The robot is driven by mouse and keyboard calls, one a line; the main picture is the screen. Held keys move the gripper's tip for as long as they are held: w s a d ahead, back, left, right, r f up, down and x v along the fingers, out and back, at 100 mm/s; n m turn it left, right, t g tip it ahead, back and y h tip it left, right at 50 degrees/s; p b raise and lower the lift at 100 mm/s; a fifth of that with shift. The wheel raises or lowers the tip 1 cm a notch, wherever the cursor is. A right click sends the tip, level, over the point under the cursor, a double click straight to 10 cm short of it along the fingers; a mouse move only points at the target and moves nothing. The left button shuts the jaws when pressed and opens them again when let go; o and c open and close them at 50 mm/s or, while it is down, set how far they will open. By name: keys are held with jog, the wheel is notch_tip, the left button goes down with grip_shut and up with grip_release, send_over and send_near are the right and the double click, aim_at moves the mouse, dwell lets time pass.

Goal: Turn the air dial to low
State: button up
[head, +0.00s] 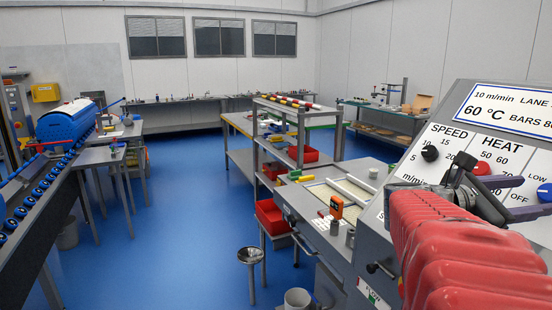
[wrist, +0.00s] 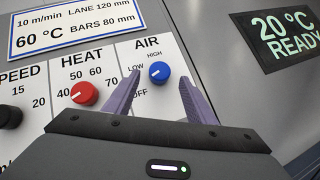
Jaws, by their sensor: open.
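The air dial (wrist: 158,72) is a blue knob with a small white mark, below the word AIR on the white panel in the wrist view. LOW is printed to its left, HIGH above it and OFF below left. The mark lies on the knob's left part; its exact setting is hard to tell. The dial also shows at the right edge of the head view (head: 545,192). My gripper (wrist: 158,80) is open, with one purple finger to each side of the dial. Gaps show between the knob and both fingers, and nothing is held.
The red heat dial (wrist: 84,93) sits left of my left finger, and the black speed dial (wrist: 10,117) further left. A dark display (wrist: 285,38) at right reads 20 °C READY. An orange device (head: 336,207) stands on the grey machine top left of the panel.

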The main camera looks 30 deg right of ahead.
aim_at(545, 192)
jog(key=shift+x, duration=2.65)
jog(key=shift+c, duration=0.3)
jog(key=c, duration=1)
jog(key=shift+w+m+g, duration=0.15)
jog(key=shift+m+g, duration=0.15)
jog(key=shift+m, duration=0.2)
jog(key=m+g+y, duration=0.1)
jog(key=m+y, duration=0.1)
jog(key=m, duration=0.1)
jog(key=m+g+y, duration=0.1)
jog(key=m+y, duration=0.1)
jog(key=m, duration=0.1)
jog(key=shift+w+d+r+m+g+y, duration=0.1)
jog(key=shift+w+d+m+g+y, duration=0.05)
jog(key=shift+m+g+y, duration=0.2)
jog(key=m+y, duration=0.2)
jog(key=m, duration=0.1)
jog(key=m+y, duration=0.2)
jog(key=m, duration=0.1)
jog(key=shift+d+r+g+y, duration=0.1)
jog(key=shift+g+y, duration=0.15)
jog(key=shift+y, duration=0.1)
jog(key=shift+m, duration=0.25)
